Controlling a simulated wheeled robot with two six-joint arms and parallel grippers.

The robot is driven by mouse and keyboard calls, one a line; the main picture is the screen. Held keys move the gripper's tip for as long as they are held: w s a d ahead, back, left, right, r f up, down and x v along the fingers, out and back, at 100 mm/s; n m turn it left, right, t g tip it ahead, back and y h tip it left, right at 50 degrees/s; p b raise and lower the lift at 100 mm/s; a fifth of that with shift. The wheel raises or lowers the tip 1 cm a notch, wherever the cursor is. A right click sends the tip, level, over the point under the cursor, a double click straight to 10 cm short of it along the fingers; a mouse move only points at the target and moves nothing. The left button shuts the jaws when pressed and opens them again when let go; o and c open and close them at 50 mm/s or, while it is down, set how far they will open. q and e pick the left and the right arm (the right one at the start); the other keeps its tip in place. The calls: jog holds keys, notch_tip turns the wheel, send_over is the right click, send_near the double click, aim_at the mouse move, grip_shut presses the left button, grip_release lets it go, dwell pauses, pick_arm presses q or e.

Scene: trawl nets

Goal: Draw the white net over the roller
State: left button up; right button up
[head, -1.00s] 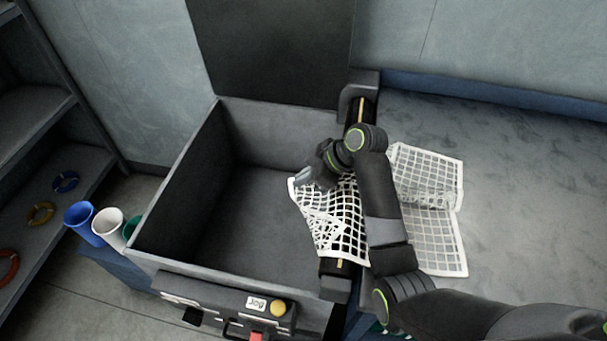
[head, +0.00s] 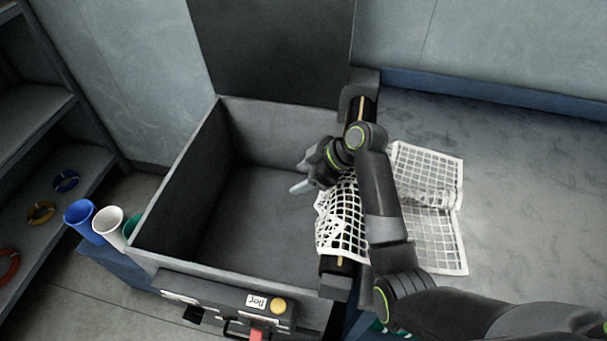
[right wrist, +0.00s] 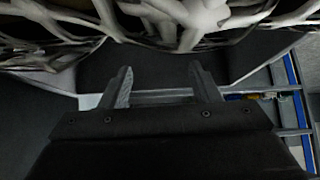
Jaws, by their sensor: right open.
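The white net (head: 342,222) lies over the dark roller (head: 336,266) on the right side of the grey bin. One part of the net hangs on the bin side, and the rest (head: 430,185) lies folded on the grey deck to the right. My right gripper (head: 300,188) is over the bin, left of the roller, open and empty. In the right wrist view its two fingers (right wrist: 160,88) stand apart with nothing between them. White net strands (right wrist: 180,20) cross the top of that view. My right arm hides part of the net and roller. My left gripper is not in view.
The bin (head: 165,190) has a dark panel behind it and a control box (head: 215,300) with a yellow knob (head: 277,306) in front. Blue and white cups (head: 108,222) stand at its left. A shelf with coloured rings is further left.

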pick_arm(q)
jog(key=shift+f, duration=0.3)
pick_arm(e)
jog(key=o, duration=0.7)
jog(key=shift+s+a+f, duration=0.1)
jog(key=shift+s+f, duration=0.25)
jog(key=shift+f, duration=0.25)
pick_arm(q)
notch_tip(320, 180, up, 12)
jog(key=p, duration=1.2)
pick_arm(e)
jog(key=r+h, duration=0.1)
jog(key=r, duration=0.1)
jog(key=d+r+g+h, duration=0.1)
jog(key=r, duration=0.1)
jog(key=d+r+h, duration=0.1)
jog(key=r+h, duration=0.1)
jog(key=shift+d+r, duration=0.1)
jog(key=shift+d, duration=0.1)
jog(key=shift+r, duration=0.1)
pick_arm(q)
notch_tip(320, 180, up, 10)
jog(key=p, duration=0.9)
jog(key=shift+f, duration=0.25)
pick_arm(e)
jog(key=v, duration=1.7)
jog(key=shift+w+a+r, duration=0.1)
jog(key=shift+w+r, duration=0.1)
jog(key=shift+w, duration=0.05)
jog(key=shift+f, duration=0.1)
